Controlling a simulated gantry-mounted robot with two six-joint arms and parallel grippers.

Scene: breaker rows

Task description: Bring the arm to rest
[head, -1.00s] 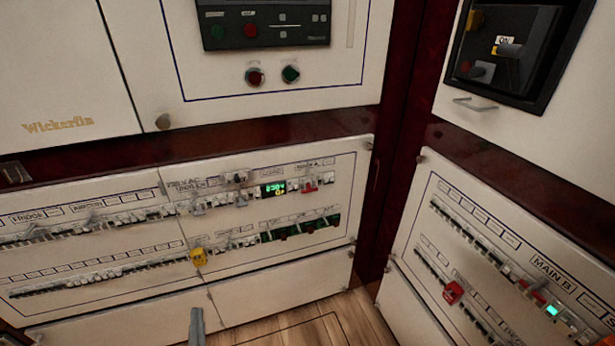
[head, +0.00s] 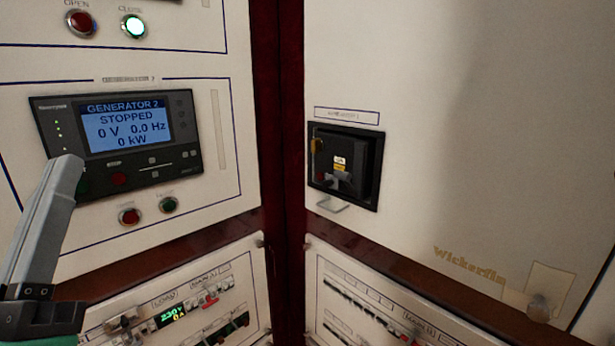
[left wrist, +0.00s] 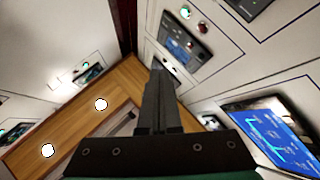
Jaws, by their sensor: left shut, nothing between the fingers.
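My left gripper (head: 68,172) comes in at the lower left of the head view, its fingers together and empty. The fingertips overlap the lower left corner of the generator 2 controller (head: 125,135), a dark panel with a lit blue screen reading stopped; I cannot tell whether they touch it. In the left wrist view the shut fingers (left wrist: 159,68) point up the middle of the picture, with nothing between them. My right gripper is in neither view.
A breaker row (head: 185,308) runs along the bottom left. A dark breaker unit (head: 345,165) with a handle sits on the right-hand cabinet (head: 470,130). A dark red post (head: 280,110) stands in the corner.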

